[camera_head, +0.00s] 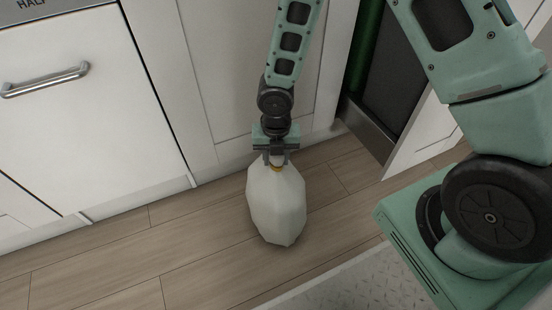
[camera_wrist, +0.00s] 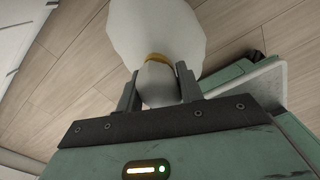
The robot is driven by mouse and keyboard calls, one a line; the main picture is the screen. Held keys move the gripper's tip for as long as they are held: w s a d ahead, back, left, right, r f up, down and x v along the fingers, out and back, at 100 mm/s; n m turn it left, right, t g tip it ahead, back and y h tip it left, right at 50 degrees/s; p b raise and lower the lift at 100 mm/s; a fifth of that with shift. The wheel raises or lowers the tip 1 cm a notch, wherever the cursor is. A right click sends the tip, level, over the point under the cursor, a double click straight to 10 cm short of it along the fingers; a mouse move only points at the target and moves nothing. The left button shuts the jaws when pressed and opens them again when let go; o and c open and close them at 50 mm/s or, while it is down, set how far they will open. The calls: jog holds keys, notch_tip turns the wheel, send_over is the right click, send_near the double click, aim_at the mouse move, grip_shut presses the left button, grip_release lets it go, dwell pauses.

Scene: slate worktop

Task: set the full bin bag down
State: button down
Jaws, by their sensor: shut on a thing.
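The full bin bag (camera_head: 276,207) is a white, bulging, faceted sack with a yellow-orange tie at its neck. In the head view it hangs or stands upright below my gripper (camera_head: 274,160), over the wood floor in front of the white cabinets. I cannot tell whether its bottom touches the floor. In the wrist view the bag (camera_wrist: 157,32) fills the top middle, its neck between the two fingers of my gripper (camera_wrist: 158,88). My gripper is shut on the neck.
The wood floor (camera_head: 120,245) is clear to the left of the bag. White cabinet fronts (camera_head: 90,110) run along the back. An open cupboard (camera_head: 385,85) with a dark interior and a white door (camera_head: 425,135) is at the right. A grey patterned surface (camera_head: 350,285) lies at the bottom.

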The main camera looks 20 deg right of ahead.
jog(key=c, duration=0.9)
grip_release()
notch_tip(320, 180, up, 12)
jog(key=p, duration=0.6)
jog(key=shift+p, duration=0.4)
jog(key=s+a+r+m, duration=0.3)
jog(key=s+r+m, duration=0.6)
jog(key=m, duration=0.3)
jog(key=s+a+r+m, duration=0.3)
jog(key=s+r+m, duration=0.7)
jog(key=s+m, duration=0.1)
jog(key=shift+a+m+y, duration=0.15)
jog(key=shift+m+y, duration=0.15)
jog(key=shift+m, duration=0.2)
